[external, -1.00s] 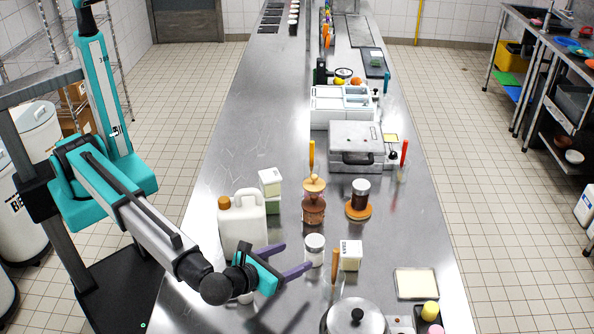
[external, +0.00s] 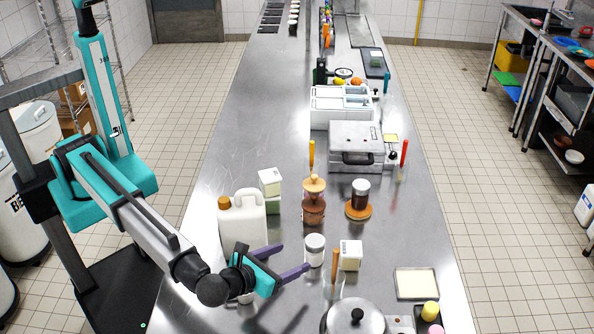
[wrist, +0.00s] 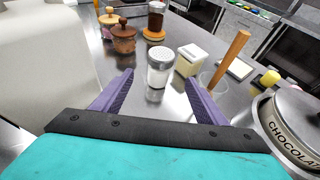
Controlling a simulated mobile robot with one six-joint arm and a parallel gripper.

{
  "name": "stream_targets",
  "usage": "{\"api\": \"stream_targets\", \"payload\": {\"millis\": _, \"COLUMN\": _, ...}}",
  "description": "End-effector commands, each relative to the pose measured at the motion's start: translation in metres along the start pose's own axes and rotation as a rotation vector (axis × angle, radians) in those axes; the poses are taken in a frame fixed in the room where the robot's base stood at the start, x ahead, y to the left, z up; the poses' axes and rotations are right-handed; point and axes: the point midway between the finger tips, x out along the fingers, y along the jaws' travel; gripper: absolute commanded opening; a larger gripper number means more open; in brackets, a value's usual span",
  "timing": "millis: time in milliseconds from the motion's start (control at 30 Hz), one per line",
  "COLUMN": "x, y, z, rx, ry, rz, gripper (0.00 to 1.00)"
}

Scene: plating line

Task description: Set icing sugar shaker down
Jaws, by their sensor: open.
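In the wrist view the shaker (wrist: 160,67) shows between and just beyond the fingertips of my gripper (wrist: 158,82). I see no contact between the fingers and the shaker.
A white jug (external: 242,222) stands left of the shaker. A small white carton (external: 350,254) and a wooden handle (external: 335,265) are close on its right. A lidded pot (external: 356,318) is at the front. Brown wooden-topped pots (external: 313,210) stand behind.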

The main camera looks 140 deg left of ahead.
Motion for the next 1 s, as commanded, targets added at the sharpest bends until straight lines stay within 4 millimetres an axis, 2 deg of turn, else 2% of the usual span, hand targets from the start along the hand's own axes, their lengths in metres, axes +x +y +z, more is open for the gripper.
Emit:
{"api": "stream_targets", "payload": {"millis": 233, "x": 0.000, "y": -0.001, "z": -0.001, "rx": 0.038, "ry": 0.001, "rz": -0.071, "gripper": 0.67}}
{"api": "stream_targets", "payload": {"millis": 800, "x": -0.028, "y": 0.041, "z": 0.006, "rx": 0.115, "ry": -0.001, "rz": -0.283, "gripper": 0.67}}
{"api": "stream_targets", "payload": {"millis": 1000, "x": -0.035, "y": 0.043, "z": 0.009, "rx": 0.118, "ry": 0.000, "rz": -0.291, "gripper": 0.67}}
